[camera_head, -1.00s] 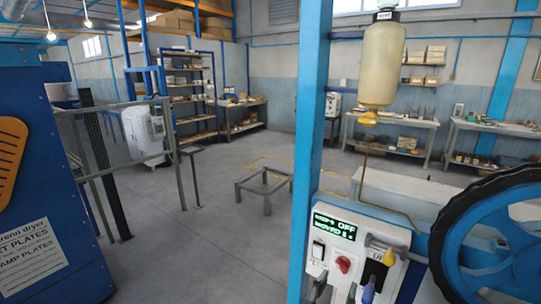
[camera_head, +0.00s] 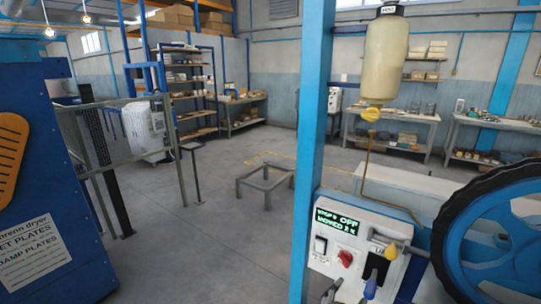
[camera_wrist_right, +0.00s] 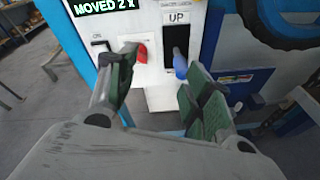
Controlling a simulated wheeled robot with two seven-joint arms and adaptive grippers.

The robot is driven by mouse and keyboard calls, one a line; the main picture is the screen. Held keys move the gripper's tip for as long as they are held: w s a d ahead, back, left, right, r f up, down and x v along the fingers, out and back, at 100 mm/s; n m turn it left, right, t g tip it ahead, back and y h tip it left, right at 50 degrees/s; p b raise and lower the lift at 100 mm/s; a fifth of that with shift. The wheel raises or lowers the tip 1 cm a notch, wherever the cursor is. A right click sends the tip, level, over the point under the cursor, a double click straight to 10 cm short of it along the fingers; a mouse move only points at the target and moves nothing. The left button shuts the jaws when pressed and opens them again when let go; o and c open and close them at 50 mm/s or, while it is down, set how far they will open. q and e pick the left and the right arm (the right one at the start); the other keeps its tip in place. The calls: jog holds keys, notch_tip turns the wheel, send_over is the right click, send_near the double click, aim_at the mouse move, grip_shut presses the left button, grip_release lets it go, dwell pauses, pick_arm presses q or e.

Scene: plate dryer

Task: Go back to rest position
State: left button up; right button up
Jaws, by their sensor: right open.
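My right gripper (camera_wrist_right: 160,95) is open and empty in the right wrist view. Its two dark green padded fingers are spread in front of a white control panel (camera_wrist_right: 180,15). Between and beyond the fingers are a red knob (camera_wrist_right: 141,52) and a blue-tipped lever (camera_wrist_right: 180,66) in a dark slot marked UP. I cannot tell whether a finger touches the panel. In the head view, a small dark part at the bottom edge beside the panel (camera_head: 330,240) may be this gripper. My left gripper is not in view.
A blue post (camera_head: 311,140) stands left of the panel. A large black-rimmed blue wheel (camera_head: 500,235) is at the right. A blue machine (camera_head: 60,140) stands at the left. A low metal frame (camera_head: 265,183) sits on otherwise open floor.

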jog(key=s+d+f+m+g+y, duration=0.2)
jog(key=s+f+m+g+y, duration=0.3)
jog(key=f+m, duration=0.45)
jog(key=s+d+f+m+g+y, duration=0.2)
jog(key=s+f+m+g+y, duration=0.35)
jog(key=m, duration=0.75)
jog(key=s+f+h, duration=0.1)
jog(key=s+f, duration=0.1)
jog(key=f, duration=1.5)
jog(key=s+f, duration=0.3)
jog(key=f, duration=1.5)
jog(key=s+d+f, duration=0.2)
jog(key=s+f, duration=0.7)
jog(key=s, duration=0.2)
jog(key=s+d+f, duration=0.2)
jog(key=s+f, duration=0.7)
jog(key=s, duration=0.1)
jog(key=shift+s+f+g, duration=0.15)
jog(key=shift+s+g, duration=0.2)
jog(key=shift+h, duration=0.25)
